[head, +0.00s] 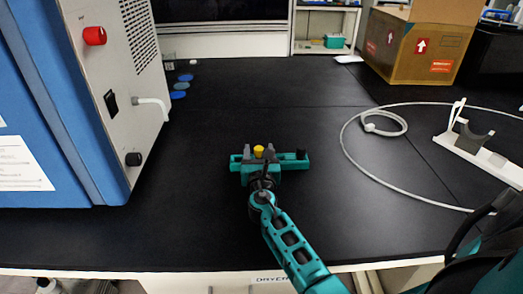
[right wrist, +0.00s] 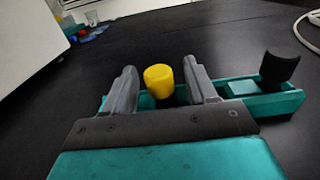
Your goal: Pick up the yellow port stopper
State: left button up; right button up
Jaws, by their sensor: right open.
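The yellow port stopper (head: 258,151) stands at the middle of a teal holder (head: 296,163) on the black bench. In the right wrist view the yellow stopper (right wrist: 159,81) shows between the two grey fingers of my right gripper (right wrist: 162,88). The fingers are open, with a gap on both sides of the stopper. In the head view my right gripper (head: 259,156) is at the holder. A black stopper (head: 301,154) stands at the holder's right end. My left gripper is not in view.
A blue and grey freeze dryer (head: 120,70) with a red knob (head: 94,36) stands at left. A white tube (head: 400,187) loops on the bench at right near a white stand (head: 480,155). A cardboard box (head: 415,50) is at the back right. The bench behind the holder is clear.

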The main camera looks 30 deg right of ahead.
jog(key=shift+w+d, duration=0.1)
jog(key=shift+w, duration=0.05)
jog(key=shift+c, duration=0.2)
grip_shut()
dwell(0.3)
